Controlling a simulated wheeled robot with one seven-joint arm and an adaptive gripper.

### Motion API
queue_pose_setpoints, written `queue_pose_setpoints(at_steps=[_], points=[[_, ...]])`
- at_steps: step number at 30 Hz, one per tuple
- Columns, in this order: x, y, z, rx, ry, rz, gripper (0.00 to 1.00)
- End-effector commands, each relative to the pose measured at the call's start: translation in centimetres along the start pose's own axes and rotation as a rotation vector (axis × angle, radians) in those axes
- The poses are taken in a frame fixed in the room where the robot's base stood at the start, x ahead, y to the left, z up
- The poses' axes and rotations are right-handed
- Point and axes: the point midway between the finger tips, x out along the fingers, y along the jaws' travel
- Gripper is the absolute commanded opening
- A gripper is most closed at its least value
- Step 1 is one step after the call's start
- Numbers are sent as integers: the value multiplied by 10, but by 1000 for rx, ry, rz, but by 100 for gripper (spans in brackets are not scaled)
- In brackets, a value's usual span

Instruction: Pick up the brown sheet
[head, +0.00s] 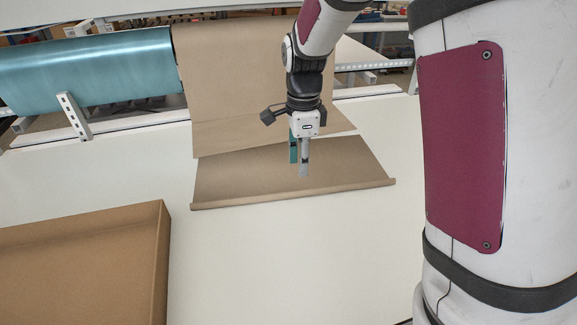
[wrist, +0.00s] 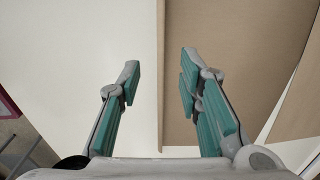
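The brown sheet (head: 250,176) lies on the white table, its near edge showing as a narrow curled strip. In the wrist view the brown sheet (wrist: 230,40) fills the area right of centre, with its curled edge running up between the fingers. My gripper (head: 302,170) points down over the sheet. In the wrist view my gripper (wrist: 160,62) is open and empty, its left finger over the bare table and its right finger over the sheet. How high the fingertips are above the sheet is hard to tell.
Brown paper (head: 228,70) hangs behind the sheet and its lower end reaches the table. A teal roll (head: 90,70) is at the back left, by a white bracket (head: 73,116). An open cardboard box (head: 160,262) stands at the front left. The table in front of the sheet is clear.

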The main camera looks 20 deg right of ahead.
Motion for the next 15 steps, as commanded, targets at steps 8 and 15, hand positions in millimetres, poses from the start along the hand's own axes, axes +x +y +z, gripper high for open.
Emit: queue_pose_setpoints(at_steps=[8, 15], points=[[38, 1, 0, 0, 0, 1, 32], [58, 1, 2, -1, 0, 5, 32]])
